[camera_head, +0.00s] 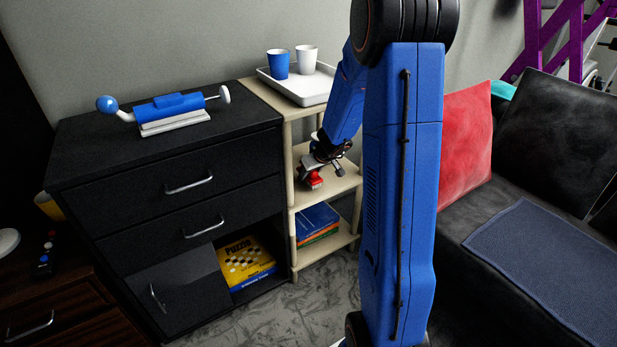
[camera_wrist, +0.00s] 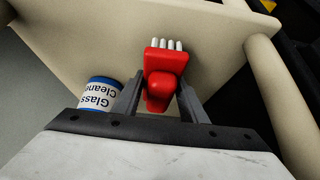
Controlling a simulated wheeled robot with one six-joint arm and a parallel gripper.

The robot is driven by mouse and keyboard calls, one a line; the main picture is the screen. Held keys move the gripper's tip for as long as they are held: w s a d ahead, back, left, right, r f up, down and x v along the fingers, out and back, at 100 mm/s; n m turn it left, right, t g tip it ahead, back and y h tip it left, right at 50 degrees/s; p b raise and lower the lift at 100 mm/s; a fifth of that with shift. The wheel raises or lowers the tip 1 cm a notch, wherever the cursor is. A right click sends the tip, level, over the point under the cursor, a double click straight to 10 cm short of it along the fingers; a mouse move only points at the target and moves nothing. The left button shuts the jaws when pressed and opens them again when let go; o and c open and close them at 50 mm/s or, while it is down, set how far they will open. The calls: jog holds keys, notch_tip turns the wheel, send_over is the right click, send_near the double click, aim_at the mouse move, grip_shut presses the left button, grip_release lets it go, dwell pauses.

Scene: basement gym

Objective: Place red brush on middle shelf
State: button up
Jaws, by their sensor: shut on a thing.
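The red brush (camera_wrist: 165,75) with white bristles is between the two fingers of my gripper (camera_wrist: 163,98) in the wrist view. My gripper is shut on it. In the head view the red brush (camera_head: 312,180) shows under my gripper (camera_head: 318,168), at the front of the middle shelf (camera_head: 335,190) of a light wooden rack. The brush is over or on the shelf board; I cannot tell if it touches. Part of the shelf is hidden behind my arm.
A Glass Cleaner can (camera_wrist: 98,93) stands near my left finger. A shelf post (camera_wrist: 280,95) is at the right in the wrist view. A white tray (camera_head: 318,93) with two cups is on top of the rack; books (camera_head: 317,222) lie below. A black cabinet (camera_head: 95,170) stands left.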

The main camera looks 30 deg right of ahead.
jog(key=shift+w+a+f, duration=0.1)
jog(key=shift+w+f, duration=0.05)
jog(key=shift+f, duration=0.6)
jog(key=o, duration=1.4)
jog(key=shift+f, duration=0.1)
jog(key=v, duration=1.2)
